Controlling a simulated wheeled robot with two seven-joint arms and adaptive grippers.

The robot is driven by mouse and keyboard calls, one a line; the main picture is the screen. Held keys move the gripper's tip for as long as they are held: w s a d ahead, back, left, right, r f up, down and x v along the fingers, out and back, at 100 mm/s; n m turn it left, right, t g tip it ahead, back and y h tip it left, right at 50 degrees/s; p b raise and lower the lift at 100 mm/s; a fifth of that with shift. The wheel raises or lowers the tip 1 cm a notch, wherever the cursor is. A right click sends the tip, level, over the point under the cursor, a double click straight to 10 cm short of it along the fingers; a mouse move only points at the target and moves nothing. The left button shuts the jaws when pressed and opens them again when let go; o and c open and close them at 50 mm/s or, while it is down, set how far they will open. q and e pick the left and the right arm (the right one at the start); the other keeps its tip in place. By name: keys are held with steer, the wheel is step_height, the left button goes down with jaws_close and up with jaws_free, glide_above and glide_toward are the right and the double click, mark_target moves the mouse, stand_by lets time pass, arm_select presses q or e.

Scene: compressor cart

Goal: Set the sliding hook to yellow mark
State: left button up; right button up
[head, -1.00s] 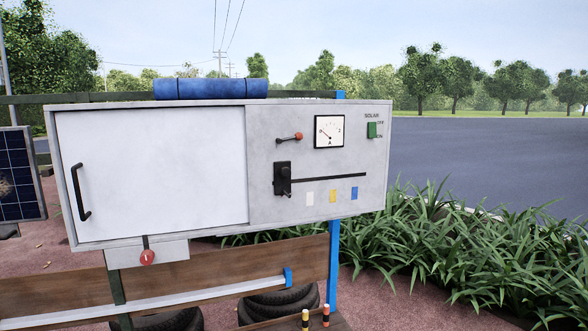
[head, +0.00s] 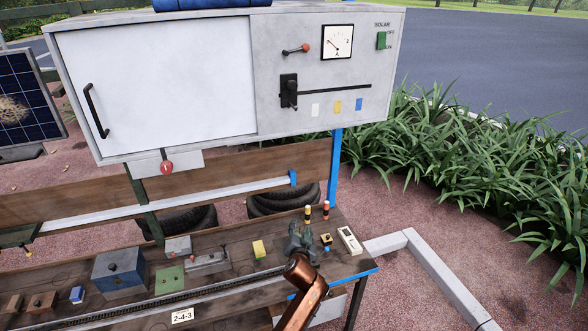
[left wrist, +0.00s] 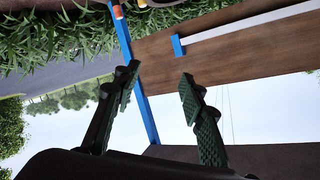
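The black slider (head: 289,91), with a small hook-like knob, sits at the left end of a thin black rail (head: 335,88) on the grey cabinet. Below the rail are a white mark (head: 315,110), a yellow mark (head: 337,106) and a blue mark (head: 358,104). The slider is left of all three marks. My left gripper (head: 302,240) is over the bench, well below the slider and apart from it. In the left wrist view its fingers (left wrist: 160,78) are spread with nothing between them. My right gripper is not in view.
The wooden bench (head: 225,295) holds several small boxes. A blue post (head: 335,165) stands below the cabinet.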

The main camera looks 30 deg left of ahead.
arm_select(q)
step_height(320, 180, up, 22)
steer(key=w+n+t+y+p, duration=0.1)
steer(key=w+n+t+y, duration=0.1)
steer(key=w+y, duration=0.1)
steer(key=n+t+y+p, duration=0.1)
steer(key=n+y+p, duration=0.1)
steer(key=n+y, duration=0.3)
glide_toward(293, 86)
steer(key=w, duration=0.2)
steer(key=shift+y, duration=0.4)
steer(key=p+x, duration=0.1)
steer(key=x, duration=0.3)
steer(key=s+p+x, duration=0.1)
steer(key=x, duration=0.1)
steer(key=shift+w+a+r+p, duration=0.1)
steer(key=shift+a+r+p, duration=0.05)
steer(key=shift+a+p, duration=0.3)
steer(key=shift+w+a+r, duration=0.2)
steer(key=shift+w+a, duration=0.25)
steer(key=shift+w, duration=0.1)
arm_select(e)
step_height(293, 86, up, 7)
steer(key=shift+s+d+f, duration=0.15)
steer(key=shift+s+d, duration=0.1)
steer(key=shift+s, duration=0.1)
arm_select(q)
steer(key=shift+a, duration=0.1)
